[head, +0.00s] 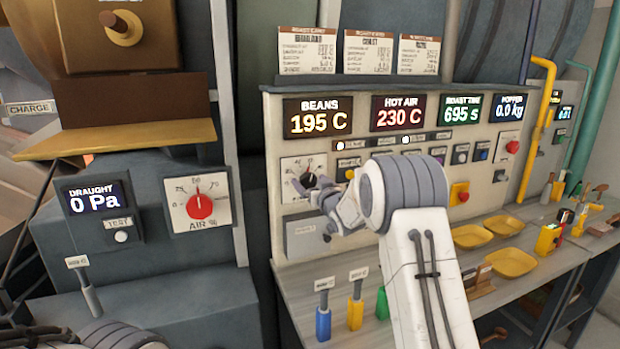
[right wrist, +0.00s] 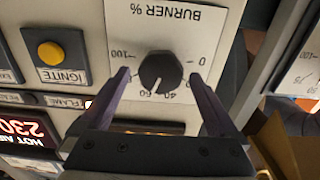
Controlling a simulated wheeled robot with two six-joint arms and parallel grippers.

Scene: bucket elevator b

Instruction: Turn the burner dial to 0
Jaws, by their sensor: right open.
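The burner dial (head: 308,180) is a black knob on a white plate at the left of the console. In the right wrist view the plate appears upside down, and the dial (right wrist: 161,72) has its white pointer between 40 and 60. The 0 mark is at the right of the dial there, 100 at the left. My right gripper (right wrist: 160,78) is open, its two purple fingers on either side of the dial with gaps to the knob. In the head view my right gripper (head: 315,194) partly covers the plate. My left gripper is not in view.
A yellow IGNITE button (right wrist: 51,53) sits beside the burner plate. A red AIR dial (head: 201,206) is on the cabinet to the left. Displays (head: 318,117) line the console above. Blue and yellow levers (head: 323,322) and yellow trays (head: 512,262) are on the counter below.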

